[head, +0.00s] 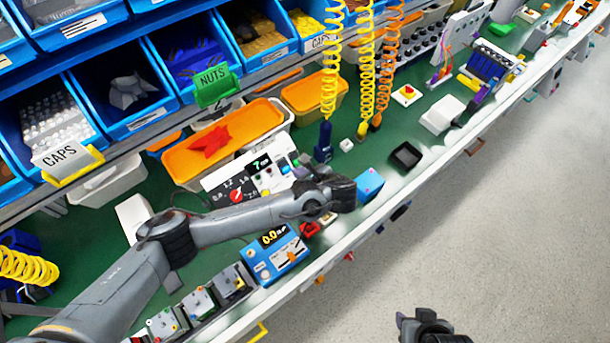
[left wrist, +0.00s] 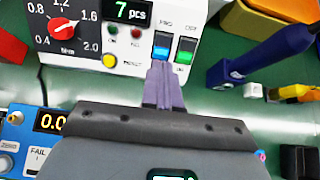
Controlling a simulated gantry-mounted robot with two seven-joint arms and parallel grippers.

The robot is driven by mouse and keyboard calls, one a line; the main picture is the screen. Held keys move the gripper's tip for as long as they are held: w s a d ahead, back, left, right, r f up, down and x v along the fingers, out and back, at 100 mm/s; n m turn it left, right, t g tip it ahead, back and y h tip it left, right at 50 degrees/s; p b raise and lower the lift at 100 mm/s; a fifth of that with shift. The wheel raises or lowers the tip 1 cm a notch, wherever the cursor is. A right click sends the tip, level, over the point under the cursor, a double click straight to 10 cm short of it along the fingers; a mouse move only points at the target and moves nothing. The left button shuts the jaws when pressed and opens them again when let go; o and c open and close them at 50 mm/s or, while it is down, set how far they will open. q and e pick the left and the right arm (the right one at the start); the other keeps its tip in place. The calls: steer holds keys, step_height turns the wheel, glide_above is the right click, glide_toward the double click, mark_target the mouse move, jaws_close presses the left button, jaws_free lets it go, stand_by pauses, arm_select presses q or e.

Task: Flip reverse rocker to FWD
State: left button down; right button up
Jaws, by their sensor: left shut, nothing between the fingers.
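The control box (head: 237,183) stands on the green bench in the head view. In the left wrist view its panel (left wrist: 85,10) carries a blue rocker (left wrist: 162,46) and a green rocker (left wrist: 184,52) side by side. The small labels above them are too blurred to read surely, and so is the tilt of each rocker. My left gripper (left wrist: 162,70) is shut and empty, its fingertips at the lower edge of the blue rocker; contact cannot be told. In the head view my left gripper (head: 303,170) is beside the box's right end. My right gripper (head: 418,322) is partly visible at the bottom edge.
The panel also has a red dial (left wrist: 66,27), a display reading 7 pcs and a yellow button (left wrist: 109,61). A blue tool (head: 323,142) hangs close by on a yellow coil. A blue meter (head: 275,256) and a blue cube (head: 370,184) sit near the front edge.

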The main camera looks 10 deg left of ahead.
mark_target(282, 165)
arm_select(q)
steer(key=b+x, duration=0.1)
steer(key=x, duration=0.8)
